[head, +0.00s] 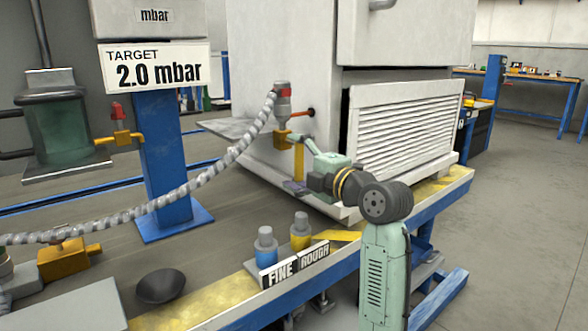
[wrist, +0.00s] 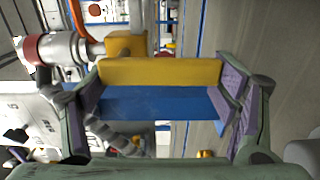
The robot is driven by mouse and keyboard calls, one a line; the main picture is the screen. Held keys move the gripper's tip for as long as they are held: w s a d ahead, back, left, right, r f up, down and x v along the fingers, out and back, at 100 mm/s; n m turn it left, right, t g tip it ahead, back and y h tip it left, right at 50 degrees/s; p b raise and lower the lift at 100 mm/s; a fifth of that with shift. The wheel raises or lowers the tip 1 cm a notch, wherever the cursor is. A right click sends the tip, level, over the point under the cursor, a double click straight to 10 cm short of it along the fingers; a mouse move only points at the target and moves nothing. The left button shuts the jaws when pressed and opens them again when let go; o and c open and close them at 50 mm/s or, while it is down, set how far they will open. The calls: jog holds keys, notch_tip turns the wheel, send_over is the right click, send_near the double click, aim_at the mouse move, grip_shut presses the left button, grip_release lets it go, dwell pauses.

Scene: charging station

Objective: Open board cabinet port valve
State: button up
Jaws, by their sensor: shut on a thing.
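The port valve is a small brass-yellow body (head: 283,137) on the side of the board cabinet (head: 300,60), under a grey and red hose fitting (head: 283,97). Its yellow handle (head: 299,160) hangs down between my fingers in the head view. My gripper (head: 299,168) is shut on this handle. In the wrist view the yellow handle (wrist: 160,71) spans between the purple pads of my gripper (wrist: 162,82). The valve body (wrist: 125,43) and the fitting (wrist: 60,48) show at upper left there. The far finger is partly hidden in the head view.
A ribbed grey hose (head: 215,170) runs from the fitting to the lower left. The bench's blue front edge (head: 440,205) lies below my arm. Two bottles, blue (head: 265,250) and yellow (head: 300,235), stand by the FINE and ROUGH labels. A louvred panel (head: 405,130) is at right.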

dwell(0.5)
jog(key=o, duration=1.7)
jog(key=v, duration=1.2)
